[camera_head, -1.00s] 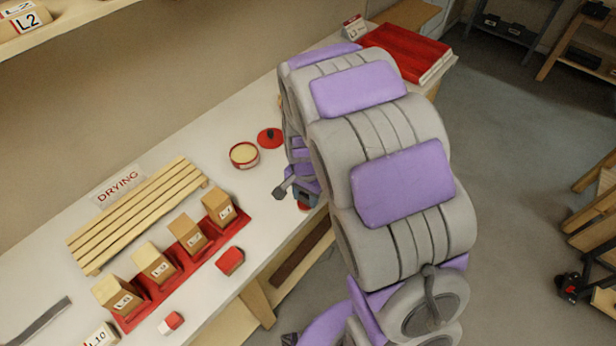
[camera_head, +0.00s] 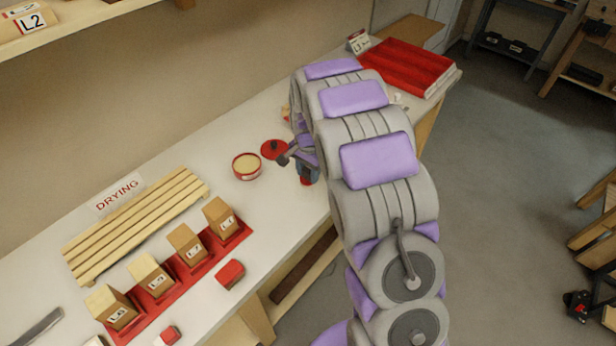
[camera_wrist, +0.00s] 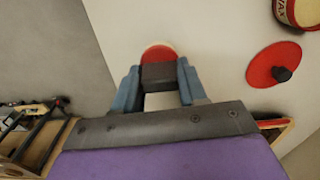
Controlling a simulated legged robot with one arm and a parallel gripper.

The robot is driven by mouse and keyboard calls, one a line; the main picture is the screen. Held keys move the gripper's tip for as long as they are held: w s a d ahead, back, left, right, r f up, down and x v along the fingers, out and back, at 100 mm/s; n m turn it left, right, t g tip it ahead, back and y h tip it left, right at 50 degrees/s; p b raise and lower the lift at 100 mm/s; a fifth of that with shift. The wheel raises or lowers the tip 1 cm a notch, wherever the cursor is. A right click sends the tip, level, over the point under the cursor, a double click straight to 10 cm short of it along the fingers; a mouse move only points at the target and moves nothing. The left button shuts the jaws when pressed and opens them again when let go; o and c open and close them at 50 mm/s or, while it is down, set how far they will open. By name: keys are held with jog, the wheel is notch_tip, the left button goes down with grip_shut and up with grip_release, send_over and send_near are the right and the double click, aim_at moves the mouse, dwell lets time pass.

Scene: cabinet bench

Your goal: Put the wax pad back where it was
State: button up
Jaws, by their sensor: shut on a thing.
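My gripper (camera_wrist: 158,85) is shut on the wax pad, a dark block (camera_wrist: 158,77) with a rounded red part (camera_wrist: 158,53) showing beyond it. In the head view my gripper (camera_head: 306,172) is over the bench near its front edge, with a bit of red below the jaws. Whether the pad touches the bench is unclear. The open wax tin (camera_head: 247,166), red-rimmed with pale wax, stands left of my gripper. Its red lid (camera_head: 273,149) with a dark knob lies between them; it also shows in the wrist view (camera_wrist: 274,66).
A red rack (camera_head: 180,280) holds several labelled tan blocks before a slatted drying rack (camera_head: 135,225). A red block (camera_head: 230,274) lies near the front edge. A red stack (camera_head: 408,65) sits at the far end. Bare bench (camera_head: 225,120) lies behind the tin.

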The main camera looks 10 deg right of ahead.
aim_at(309, 176)
jog(key=shift+w+d, duration=0.5)
jog(key=shift+w, duration=0.1)
jog(key=shift+w+f, duration=0.1)
jog(key=shift+f, duration=0.2)
notch_tip(309, 176, down, 3)
jog(key=shift+f+b, duration=0.1)
jog(key=shift+b, duration=0.6)
jog(key=shift+a, duration=0.2)
jog(key=o, duration=1)
jog(key=shift+d, duration=0.15)
